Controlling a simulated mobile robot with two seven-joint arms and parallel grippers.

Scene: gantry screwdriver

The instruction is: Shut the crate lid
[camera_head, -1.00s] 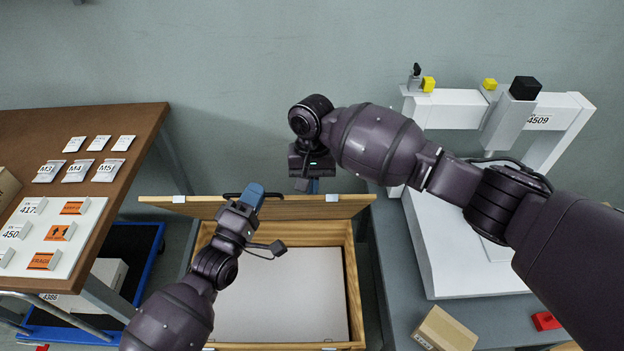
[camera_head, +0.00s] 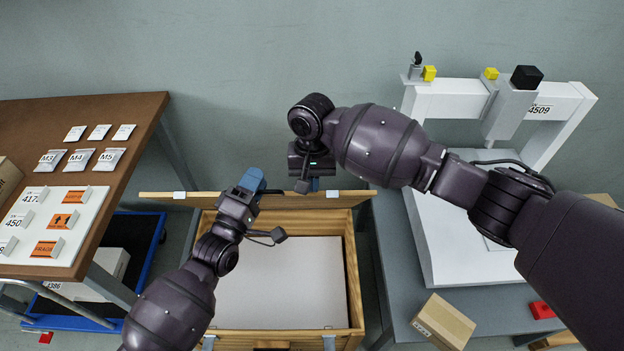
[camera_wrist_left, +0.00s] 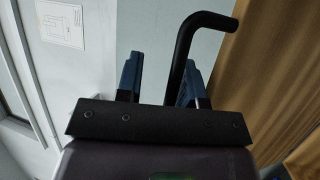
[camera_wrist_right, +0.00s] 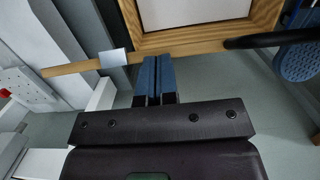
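The wooden crate (camera_head: 353,275) stands open in the middle of the head view, with a pale flat surface inside. Its lid (camera_head: 350,199) is raised at the crate's far side and shows nearly edge-on as a thin strip. My left gripper (camera_head: 253,180) is at the lid's upper edge. In the left wrist view its fingers (camera_wrist_left: 160,80) are apart, with the black handle (camera_wrist_left: 185,55) between them, closer to the right finger. My right gripper (camera_head: 313,184) hangs at the lid's edge, right of the handle. In the right wrist view its fingers (camera_wrist_right: 156,80) are together and empty, close to the lid edge.
A brown table (camera_head: 90,185) with labelled bags and a white board stands at the left, above a blue-edged cart (camera_head: 155,245). At the right, a white gantry (camera_head: 455,100) stands on a grey bench (camera_head: 405,310) with a cardboard box (camera_head: 443,322) and a red part (camera_head: 541,310).

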